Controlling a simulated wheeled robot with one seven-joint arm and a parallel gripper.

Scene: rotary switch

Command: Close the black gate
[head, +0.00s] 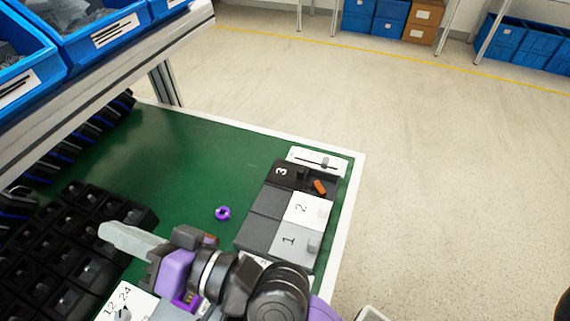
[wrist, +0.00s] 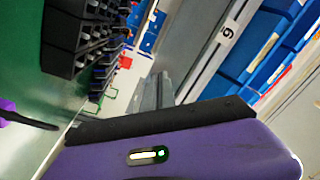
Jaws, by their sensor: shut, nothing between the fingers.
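The black gate, marked 3 (head: 283,172), is at the far end of a box with sliding gates on the green table. It sits to the left in its row. A dark open compartment with an orange piece (head: 320,187) shows to its right. The white gate 2 (head: 306,208) and the grey gate 1 (head: 291,241) sit to the right in their rows. My gripper (head: 104,231) is left of the box, over the table, pointing left, with its pale fingers together and empty. The wrist view shows my purple gripper body but not the gate.
A purple ring (head: 223,213) lies on the green table (head: 190,150) left of the box. Rows of black holders (head: 75,235) fill the left. A white slider strip (head: 318,161) is behind the box. A shelf with blue bins (head: 95,35) overhangs the upper left.

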